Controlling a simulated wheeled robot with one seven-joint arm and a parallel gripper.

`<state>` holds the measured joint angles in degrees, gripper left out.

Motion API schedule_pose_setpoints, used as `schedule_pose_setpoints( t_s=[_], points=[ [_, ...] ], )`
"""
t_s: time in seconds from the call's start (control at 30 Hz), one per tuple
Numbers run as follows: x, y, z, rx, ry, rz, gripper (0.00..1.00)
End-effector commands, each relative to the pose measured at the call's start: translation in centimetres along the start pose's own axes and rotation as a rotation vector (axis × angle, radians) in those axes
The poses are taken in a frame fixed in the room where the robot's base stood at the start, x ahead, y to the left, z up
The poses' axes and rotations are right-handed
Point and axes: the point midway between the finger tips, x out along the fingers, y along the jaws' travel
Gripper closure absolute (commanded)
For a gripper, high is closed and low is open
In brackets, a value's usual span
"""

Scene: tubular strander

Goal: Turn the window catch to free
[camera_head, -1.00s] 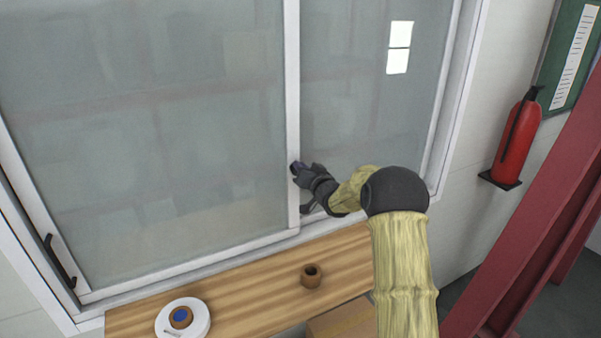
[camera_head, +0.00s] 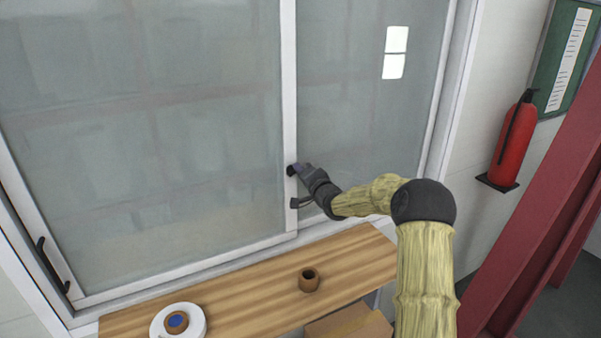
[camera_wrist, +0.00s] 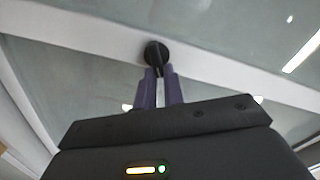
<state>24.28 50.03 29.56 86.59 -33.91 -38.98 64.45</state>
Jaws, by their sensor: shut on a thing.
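The window catch (camera_wrist: 156,52) is a round black knob on the white window stile. It shows in the wrist view just past my fingertips. My gripper (camera_wrist: 160,75) has purple fingers close together on the near part of the catch, with a thin gap showing between them. In the head view my gripper (camera_head: 297,170) is at the white middle stile (camera_head: 289,100) and covers most of the catch. The catch's exact angle is hard to tell.
A wooden shelf (camera_head: 250,282) runs below the window. A cardboard box (camera_head: 350,326) is beneath. A black handle (camera_head: 50,262) is at the window's lower left.

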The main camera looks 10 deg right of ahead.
Motion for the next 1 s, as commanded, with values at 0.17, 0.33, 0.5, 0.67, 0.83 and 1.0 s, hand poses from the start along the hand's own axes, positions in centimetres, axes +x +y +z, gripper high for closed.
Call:
schedule_pose_setpoints(
  t_s=[0.17, 0.33, 0.5, 0.67, 0.83, 1.0],
  points=[
    [0.0, 0.1, 0.1, 0.007, -0.002, 0.003, 1.0],
    [0.0, 0.2, 0.1, 0.006, -0.002, 0.003, 1.0],
    [0.0, 0.1, 0.1, 0.005, -0.001, 0.002, 0.68],
    [0.0, 0.1, 0.1, 0.004, -0.001, 0.001, 0.68],
    [-0.3, 0.1, 0.0, 0.004, 0.0, 0.001, 0.68],
    [-1.9, 0.2, 0.0, 0.003, 0.001, 0.0, 0.68]
  ],
)
